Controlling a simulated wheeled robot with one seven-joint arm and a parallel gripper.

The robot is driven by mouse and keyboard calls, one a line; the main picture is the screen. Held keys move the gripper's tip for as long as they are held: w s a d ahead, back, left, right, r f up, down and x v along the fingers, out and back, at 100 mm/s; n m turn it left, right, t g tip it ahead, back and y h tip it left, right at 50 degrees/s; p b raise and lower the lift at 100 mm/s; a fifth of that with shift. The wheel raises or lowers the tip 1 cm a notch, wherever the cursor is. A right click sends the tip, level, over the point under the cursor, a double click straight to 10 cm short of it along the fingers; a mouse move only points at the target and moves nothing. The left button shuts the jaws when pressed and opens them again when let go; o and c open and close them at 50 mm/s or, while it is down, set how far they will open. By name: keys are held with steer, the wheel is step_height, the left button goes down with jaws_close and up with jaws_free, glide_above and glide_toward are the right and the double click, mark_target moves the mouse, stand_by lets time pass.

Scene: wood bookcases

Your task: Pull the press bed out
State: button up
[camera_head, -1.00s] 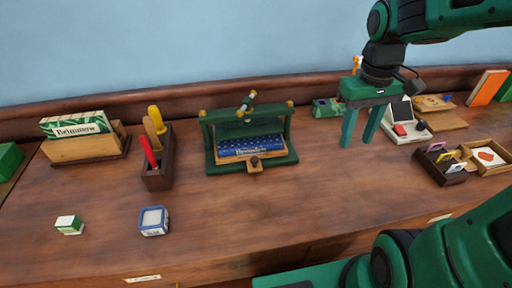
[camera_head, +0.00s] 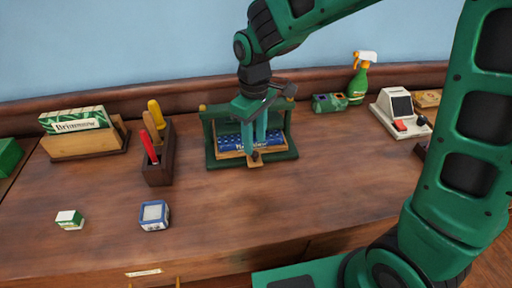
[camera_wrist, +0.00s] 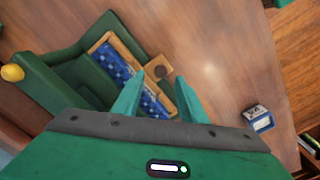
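The press (camera_head: 279,156) is a green frame with brass-coloured knobs, standing near the back of the wooden desk. Its press bed (camera_head: 225,155) has a wooden rim, a blue patterned piece inside and a wooden front tab with a dark knob (camera_head: 254,157). The bed (camera_wrist: 126,46) and the knob (camera_wrist: 161,72) also show in the wrist view. My gripper (camera_head: 255,149) points down over the front of the press, hiding part of it. In the wrist view my gripper (camera_wrist: 159,77) is open, its fingertips on either side of the knob. Contact cannot be told.
A tool holder (camera_head: 158,169) and a card box (camera_head: 85,146) stand left of the press. A blue-and-white block (camera_head: 154,215) and a small green-and-white box (camera_head: 69,220) lie in front. A spray bottle (camera_head: 359,83) and a card machine (camera_head: 398,117) stand right. The desk before the press is clear.

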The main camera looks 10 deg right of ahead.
mark_target(255, 153)
steer(key=shift+f, duration=2)
